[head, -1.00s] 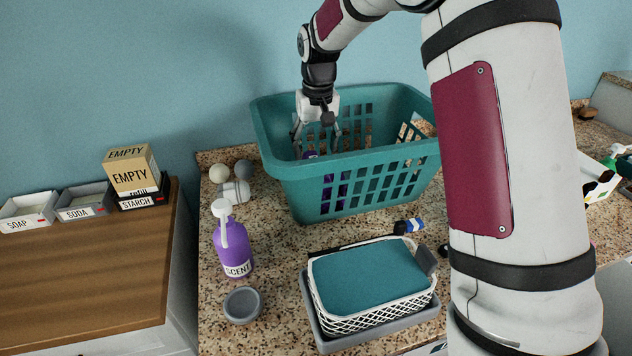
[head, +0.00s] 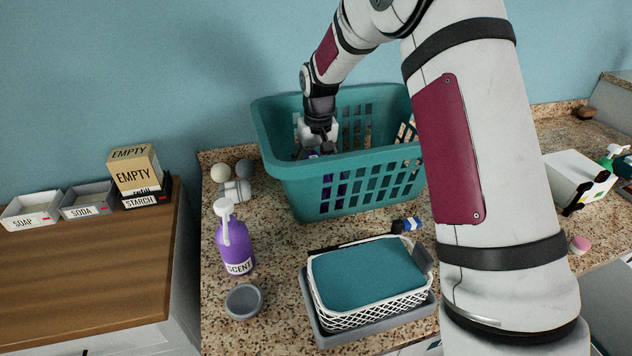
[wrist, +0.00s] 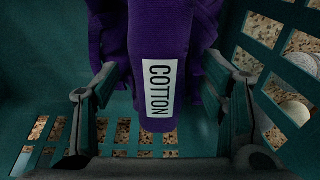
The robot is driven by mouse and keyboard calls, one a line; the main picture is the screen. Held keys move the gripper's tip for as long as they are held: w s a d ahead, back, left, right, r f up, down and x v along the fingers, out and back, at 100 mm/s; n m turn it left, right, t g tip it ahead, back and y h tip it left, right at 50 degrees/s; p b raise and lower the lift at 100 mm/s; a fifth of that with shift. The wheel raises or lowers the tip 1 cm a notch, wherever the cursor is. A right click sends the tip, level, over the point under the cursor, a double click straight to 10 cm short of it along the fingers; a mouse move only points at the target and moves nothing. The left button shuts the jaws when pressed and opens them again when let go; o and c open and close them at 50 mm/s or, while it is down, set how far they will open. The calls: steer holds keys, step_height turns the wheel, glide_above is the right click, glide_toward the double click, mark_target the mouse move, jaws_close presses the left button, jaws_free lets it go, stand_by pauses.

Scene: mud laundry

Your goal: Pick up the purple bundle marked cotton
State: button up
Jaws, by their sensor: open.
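The purple bundle (wrist: 152,60) stands inside the teal laundry basket (head: 345,170). Its white label reading COTTON (wrist: 158,88) faces the wrist camera. In the head view only bits of purple show through the basket's slots. My gripper (wrist: 163,120) is inside the basket, its two fingers open with one on each side of the bundle's lower part. I cannot tell whether either finger touches the cloth. In the head view my gripper (head: 316,150) is low at the basket's left end, its fingertips partly hidden by the rim and wall.
The basket walls rise close around my gripper. A purple SCENT bottle (head: 235,245), a grey cup (head: 244,301) and a white wire basket with teal cloth (head: 370,272) stand in front on the granite counter. White and grey balls (head: 221,173) lie left of the basket.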

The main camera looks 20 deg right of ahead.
steer(key=shift+f, duration=0.25)
stand_by(0.4)
jaws_close()
